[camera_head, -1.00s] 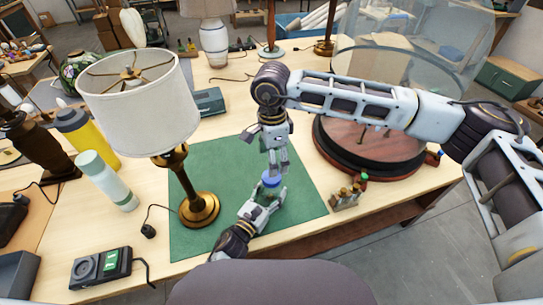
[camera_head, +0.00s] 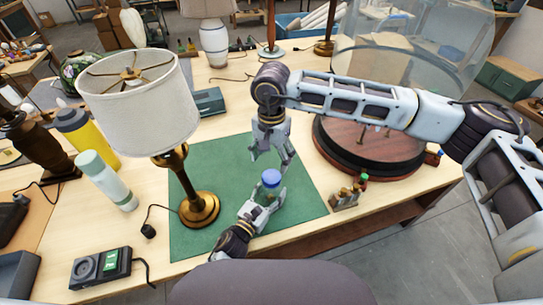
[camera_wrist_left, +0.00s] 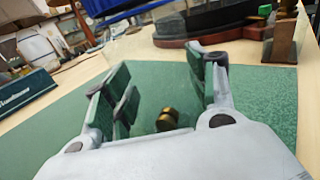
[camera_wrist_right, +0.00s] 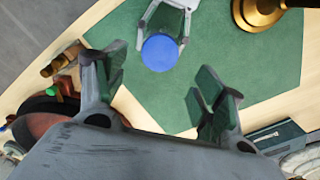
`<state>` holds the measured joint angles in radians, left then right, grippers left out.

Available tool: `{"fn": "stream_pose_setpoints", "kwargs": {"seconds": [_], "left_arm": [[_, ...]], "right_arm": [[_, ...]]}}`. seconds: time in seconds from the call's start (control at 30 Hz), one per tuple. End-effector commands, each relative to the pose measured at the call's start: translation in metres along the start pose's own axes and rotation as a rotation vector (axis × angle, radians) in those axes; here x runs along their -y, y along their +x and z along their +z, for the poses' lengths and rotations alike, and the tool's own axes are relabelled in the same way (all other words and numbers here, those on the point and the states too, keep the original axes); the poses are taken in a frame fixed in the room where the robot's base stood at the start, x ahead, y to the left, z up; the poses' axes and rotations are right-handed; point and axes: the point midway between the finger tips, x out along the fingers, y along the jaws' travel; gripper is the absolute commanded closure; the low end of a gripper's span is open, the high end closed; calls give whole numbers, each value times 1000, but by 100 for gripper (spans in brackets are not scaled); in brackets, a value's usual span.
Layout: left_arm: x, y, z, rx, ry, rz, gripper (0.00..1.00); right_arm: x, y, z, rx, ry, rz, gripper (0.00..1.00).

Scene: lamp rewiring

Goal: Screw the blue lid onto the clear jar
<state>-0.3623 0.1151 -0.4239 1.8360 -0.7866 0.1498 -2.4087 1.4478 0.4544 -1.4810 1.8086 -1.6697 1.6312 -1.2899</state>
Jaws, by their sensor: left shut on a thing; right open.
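The blue lid (camera_head: 271,177) sits on top of the clear jar (camera_head: 267,196) over the green mat. My left gripper (camera_head: 264,199) is shut on the jar from the front. In the left wrist view a small brass-coloured piece (camera_wrist_left: 167,120) shows between the left fingers; I cannot tell whether it is inside the jar. My right gripper (camera_head: 271,160) is open and empty just above the lid, pointing down. In the right wrist view the lid (camera_wrist_right: 160,52) lies between and beyond the spread fingers. I cannot tell how tight the lid is.
The green mat (camera_head: 215,160) is mostly clear. A lamp with a brass base (camera_head: 198,209) stands left of the jar. A teal box (camera_head: 208,101) lies behind.

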Motion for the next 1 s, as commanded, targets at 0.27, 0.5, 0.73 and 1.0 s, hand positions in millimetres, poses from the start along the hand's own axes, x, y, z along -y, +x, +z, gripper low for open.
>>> {"fn": "stream_pose_setpoints", "kwargs": {"seconds": [0.27,0.5,0.73,1.0], "left_arm": [[0,0,0,1,0,0,100],[0,0,0,1,0,0,100],[0,0,0,1,0,0,100],[0,0,0,1,0,0,100]], "right_arm": [[0,0,0,0,-37,0,30],[0,0,0,0,-35,0,30],[0,8,0,1,-34,2,30],[0,32,0,1,-34,2,30]]}}
